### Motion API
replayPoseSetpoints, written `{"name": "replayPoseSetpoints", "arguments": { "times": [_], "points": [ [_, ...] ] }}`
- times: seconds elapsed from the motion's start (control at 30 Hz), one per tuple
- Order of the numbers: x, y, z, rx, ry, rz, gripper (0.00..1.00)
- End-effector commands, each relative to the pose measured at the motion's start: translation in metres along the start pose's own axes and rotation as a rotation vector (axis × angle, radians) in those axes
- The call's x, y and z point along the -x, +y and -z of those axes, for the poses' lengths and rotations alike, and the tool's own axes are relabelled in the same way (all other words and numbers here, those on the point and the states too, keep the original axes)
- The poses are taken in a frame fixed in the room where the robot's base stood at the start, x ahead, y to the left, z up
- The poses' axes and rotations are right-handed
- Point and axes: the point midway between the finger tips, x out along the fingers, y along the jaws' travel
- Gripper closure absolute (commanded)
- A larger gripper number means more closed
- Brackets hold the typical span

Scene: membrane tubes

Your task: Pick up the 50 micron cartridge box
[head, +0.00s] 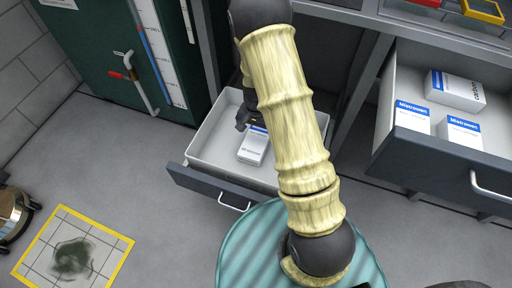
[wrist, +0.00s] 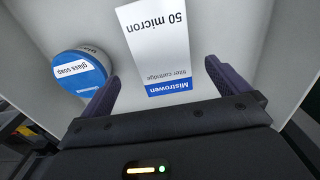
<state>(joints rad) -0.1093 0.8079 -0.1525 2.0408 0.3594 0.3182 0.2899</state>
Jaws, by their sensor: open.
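The 50 micron cartridge box (wrist: 158,45) is white with a blue "Mistrowen" band and lies in an open drawer. It also shows in the head view (head: 253,146), partly hidden by my arm. My gripper (wrist: 165,90) is open, with its two dark fingers apart on either side of the blue-band end of the box. The fingers do not visibly touch the box. In the head view my gripper (head: 246,121) is over the drawer, mostly hidden behind my arm.
A round blue and white "glass soap" container (wrist: 80,74) lies left of the box. A right drawer (head: 432,160) is open with several Mistrowen boxes (head: 456,90). A yellow-edged floor tile (head: 75,245) lies lower left.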

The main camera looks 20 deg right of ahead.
Motion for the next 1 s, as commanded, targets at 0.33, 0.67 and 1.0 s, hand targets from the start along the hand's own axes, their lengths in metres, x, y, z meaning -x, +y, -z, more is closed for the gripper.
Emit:
{"name": "replayPoseSetpoints", "arguments": {
  "times": [0.33,0.67,1.0],
  "points": [
    [-0.025,0.0,0.0,0.001,0.0,0.0,0.0],
    [-0.037,-0.001,-0.001,0.002,0.0,-0.001,0.0],
    [-0.078,-0.002,-0.003,0.0,-0.001,0.0,0.0]
  ]
}}
